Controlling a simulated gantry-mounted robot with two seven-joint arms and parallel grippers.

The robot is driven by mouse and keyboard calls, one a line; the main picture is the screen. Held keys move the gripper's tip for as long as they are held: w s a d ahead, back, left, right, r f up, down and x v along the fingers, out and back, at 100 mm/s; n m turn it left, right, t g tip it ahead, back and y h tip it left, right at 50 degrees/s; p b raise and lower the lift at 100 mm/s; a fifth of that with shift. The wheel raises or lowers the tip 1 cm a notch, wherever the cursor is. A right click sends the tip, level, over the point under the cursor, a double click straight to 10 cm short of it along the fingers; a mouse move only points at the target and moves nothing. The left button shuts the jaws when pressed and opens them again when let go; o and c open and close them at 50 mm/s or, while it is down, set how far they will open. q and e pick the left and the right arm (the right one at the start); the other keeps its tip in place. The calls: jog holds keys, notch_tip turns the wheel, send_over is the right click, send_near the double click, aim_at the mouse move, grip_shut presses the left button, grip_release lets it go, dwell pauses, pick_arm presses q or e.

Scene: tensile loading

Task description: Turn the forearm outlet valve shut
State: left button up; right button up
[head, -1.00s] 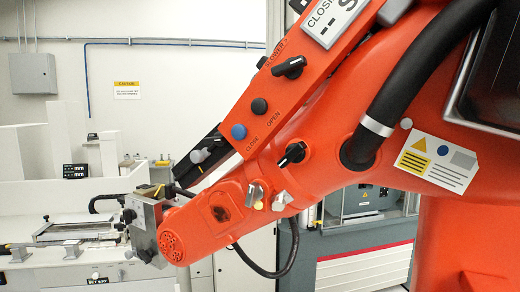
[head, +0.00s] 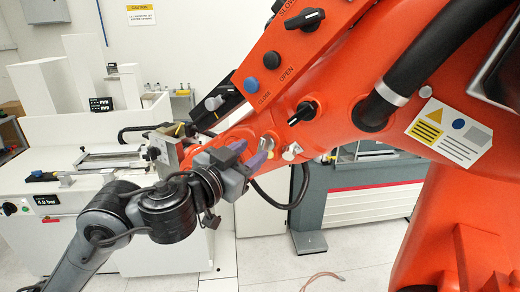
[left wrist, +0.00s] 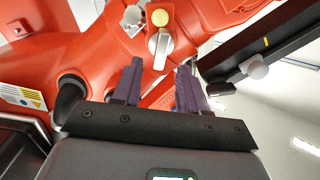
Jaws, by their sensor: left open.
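The orange forearm (head: 325,108) crosses the head view. Two small metal valve handles sit on its lower part: one (head: 267,142) close to my left gripper, another (head: 292,150) to its right. Which is the outlet valve I cannot read. My left gripper (head: 251,153) is open, its purple fingers pointing up at the forearm. In the left wrist view, a silver lever (left wrist: 160,48) with a yellow round cap (left wrist: 160,18) shows between and just beyond the open fingertips (left wrist: 160,66). Contact cannot be told. The second metal handle (left wrist: 133,18) is up and left. My right gripper is not in view.
A black hose (head: 425,60) hangs at right and a thin black cable loops below the forearm. A white bench (head: 85,128) stands at left.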

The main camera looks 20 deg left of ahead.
aim_at(261, 145)
pick_arm(q)
jog(key=shift+x, duration=2.3)
grip_shut()
